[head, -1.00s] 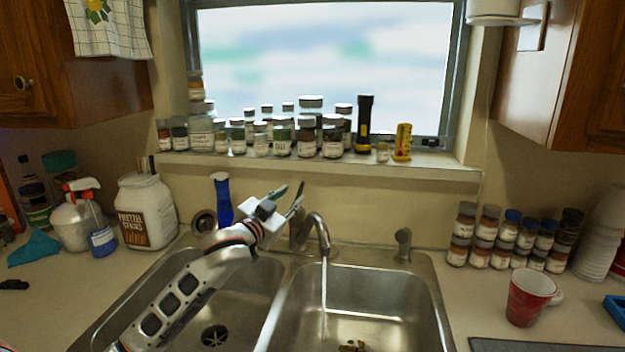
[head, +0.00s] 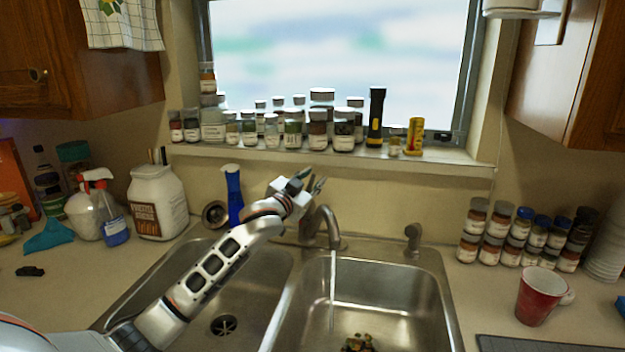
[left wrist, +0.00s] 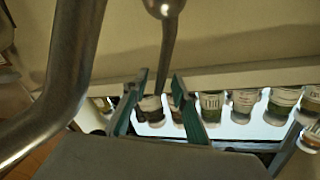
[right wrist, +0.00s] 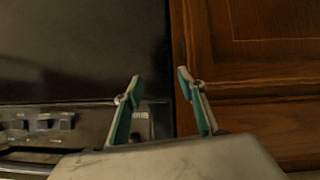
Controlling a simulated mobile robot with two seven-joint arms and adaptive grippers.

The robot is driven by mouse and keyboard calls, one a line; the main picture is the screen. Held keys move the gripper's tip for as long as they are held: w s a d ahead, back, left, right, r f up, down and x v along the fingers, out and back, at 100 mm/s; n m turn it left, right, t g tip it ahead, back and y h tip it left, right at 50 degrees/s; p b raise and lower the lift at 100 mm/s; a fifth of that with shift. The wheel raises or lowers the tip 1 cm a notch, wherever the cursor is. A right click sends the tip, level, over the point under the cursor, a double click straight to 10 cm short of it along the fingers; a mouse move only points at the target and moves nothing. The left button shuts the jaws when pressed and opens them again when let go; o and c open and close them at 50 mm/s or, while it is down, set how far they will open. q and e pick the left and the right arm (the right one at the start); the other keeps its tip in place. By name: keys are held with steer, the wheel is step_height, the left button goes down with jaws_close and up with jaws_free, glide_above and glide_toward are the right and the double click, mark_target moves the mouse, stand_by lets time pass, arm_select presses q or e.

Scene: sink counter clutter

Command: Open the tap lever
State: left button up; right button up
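The metal tap stands behind the double sink, its curved spout (head: 327,222) over the right basin, with a thin stream of water (head: 333,290) falling from it. My left gripper (head: 312,181) is at the tap, just above and left of the spout; it hides the lever in the head view. In the left wrist view the slim tap lever (left wrist: 169,45) runs down between the open left fingers (left wrist: 160,80), and the spout (left wrist: 72,70) curves at the left. Contact with the lever cannot be told. My right gripper (right wrist: 155,90) is open and empty, away from the sink.
Several jars (head: 317,130) and a flashlight (head: 376,118) line the sill. A red mug (head: 536,296) and stacked spice jars (head: 498,235) stand right of the sink. The right basin (head: 390,290) holds small scraps.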

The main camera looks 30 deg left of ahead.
arm_select(q)
jaws_close()
steer(key=shift+w+a+r+n+g+p, duration=0.2)
steer(key=shift+a+r+n+g+p, duration=0.1)
steer(key=shift+n+p, duration=0.1)
steer(key=shift+w+a+r, duration=0.1)
steer(key=shift+w+a, duration=0.05)
steer(key=shift+a, duration=0.05)
steer(key=shift+w+a+n+g, duration=0.15)
steer(key=shift+a+n+g, duration=0.1)
steer(key=shift+n+g, duration=0.2)
steer(key=shift+w+a+n+g+h, duration=0.2)
steer(key=shift+a+n+g+h, duration=0.05)
steer(key=shift+n+h, duration=0.1)
arm_select(e)
steer(key=shift+s+d+f, duration=0.2)
steer(key=shift+s+d, duration=0.15)
steer(key=shift+d, duration=0.15)
arm_select(q)
jaws_free()
arm_select(e)
steer(key=shift+a, duration=0.15)
